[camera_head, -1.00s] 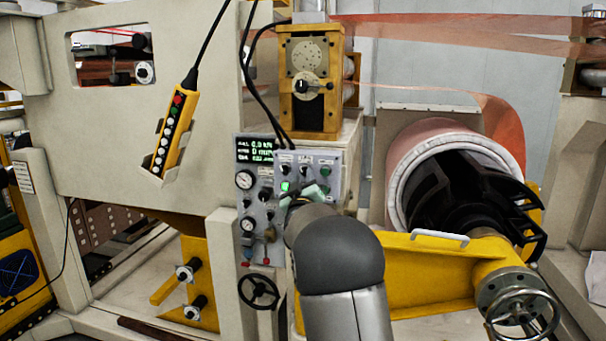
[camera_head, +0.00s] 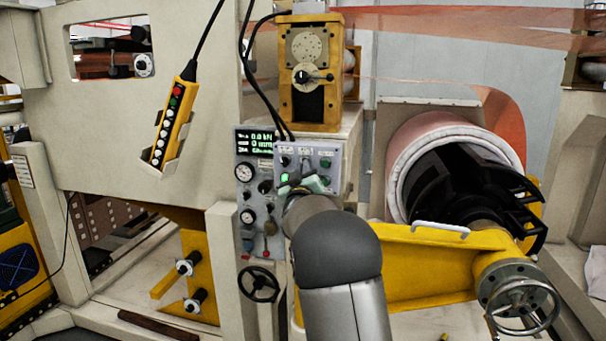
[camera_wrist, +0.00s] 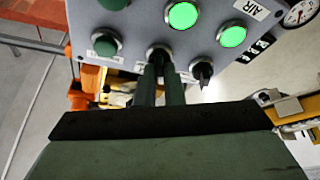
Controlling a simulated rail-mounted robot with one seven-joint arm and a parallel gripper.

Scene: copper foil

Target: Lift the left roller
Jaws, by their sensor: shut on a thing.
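My gripper (camera_head: 303,185) is at the small grey control panel (camera_head: 326,160) in the middle of the head view. In the wrist view my gripper's two dark green fingers (camera_wrist: 161,82) are close together, shut on a dark selector knob (camera_wrist: 158,53) at the panel's lower edge. Another black knob (camera_wrist: 202,70) is just right of the fingers. Two green buttons, one upper (camera_wrist: 182,15) and one at right (camera_wrist: 232,35), are lit; a darker green button (camera_wrist: 105,45) is at left. I cannot tell which part is the left roller.
A yellow pendant (camera_head: 172,120) hangs at left. A dial panel (camera_head: 252,190) with gauges adjoins the control panel, above a black handwheel (camera_head: 259,284). A large foil roll (camera_head: 400,165) and a metal handwheel (camera_head: 520,300) stand at right.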

